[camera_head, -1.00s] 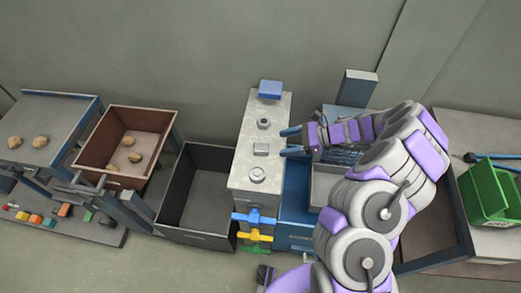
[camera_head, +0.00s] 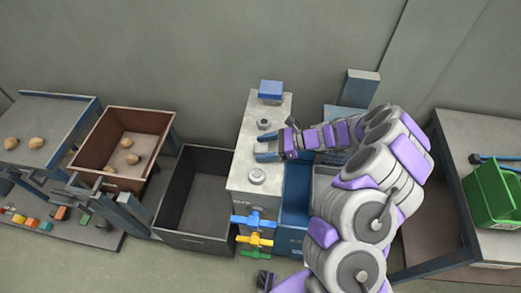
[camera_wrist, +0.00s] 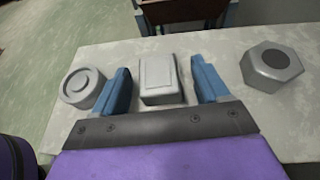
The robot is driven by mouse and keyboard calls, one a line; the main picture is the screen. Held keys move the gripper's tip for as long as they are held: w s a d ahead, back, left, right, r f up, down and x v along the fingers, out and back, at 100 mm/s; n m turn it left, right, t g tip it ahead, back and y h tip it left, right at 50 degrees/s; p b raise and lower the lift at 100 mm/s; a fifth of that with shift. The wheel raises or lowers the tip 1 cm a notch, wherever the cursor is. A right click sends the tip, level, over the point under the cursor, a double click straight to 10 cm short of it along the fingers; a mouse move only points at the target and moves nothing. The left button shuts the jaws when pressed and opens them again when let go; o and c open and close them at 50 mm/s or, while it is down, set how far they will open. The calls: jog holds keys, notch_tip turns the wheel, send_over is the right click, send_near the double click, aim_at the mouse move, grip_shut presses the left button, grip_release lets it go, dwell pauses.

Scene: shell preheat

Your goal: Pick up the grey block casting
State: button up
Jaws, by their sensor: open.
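The grey block casting (camera_wrist: 159,80) lies on the pale grey top of the narrow bench (camera_head: 240,182). In the wrist view it sits between the two blue fingers of my gripper (camera_wrist: 162,88), with a gap on each side. My gripper (camera_head: 268,145) is open. In the head view the fingers reach over the bench top from the right, and the block is mostly hidden there by my gripper. A round grey casting (camera_wrist: 82,87) lies to the left of the block in the wrist view. A grey hexagonal casting (camera_wrist: 272,66) lies to its right.
A blue block (camera_head: 271,89) stands at the bench's far end. An empty dark bin (camera_head: 162,218) is left of the bench, then a brown bin (camera_head: 93,153) holding several tan lumps. Blue, yellow and green valve handles (camera_head: 254,239) stick out at the front. A green crate (camera_head: 487,195) stands at right.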

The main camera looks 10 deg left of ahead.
jog(key=shift+d, duration=0.2)
jog(key=c, duration=0.4)
jog(key=shift+a, duration=0.1)
jog(key=c, duration=0.7)
jog(key=shift+c, duration=0.2)
